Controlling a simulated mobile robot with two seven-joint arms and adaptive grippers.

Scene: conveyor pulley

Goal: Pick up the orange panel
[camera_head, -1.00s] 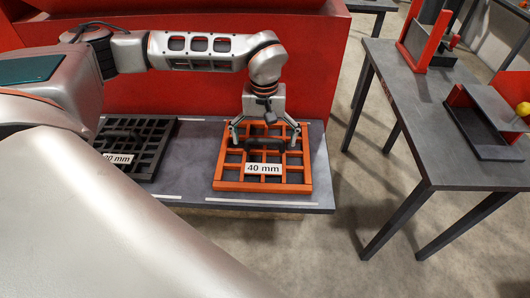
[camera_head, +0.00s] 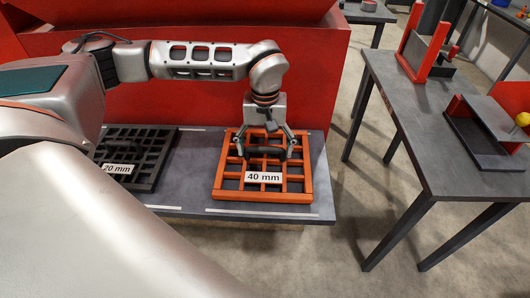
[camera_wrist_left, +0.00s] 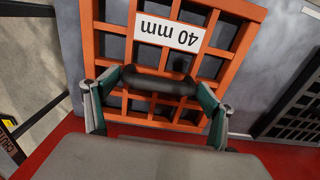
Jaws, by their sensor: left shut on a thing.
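The orange panel (camera_head: 232,186) is a square grid with a white "40 mm" label and a dark handle across its middle. It lies on the grey table at the right end. My left gripper (camera_head: 265,153) is above it, fingers pointing down. In the left wrist view the gripper (camera_wrist_left: 156,92) is shut on the dark handle (camera_wrist_left: 160,84), one finger at each end, with the orange panel (camera_wrist_left: 254,12) beneath. I cannot tell any gap between panel and table. My right gripper is not in view.
A black panel (camera_head: 150,168) labelled "20 mm" lies to the left on the same grey table (camera_head: 199,178). A red machine wall (camera_head: 190,110) stands behind. A second table (camera_head: 440,165) on the right holds red and grey fixtures. Bare floor lies between the tables.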

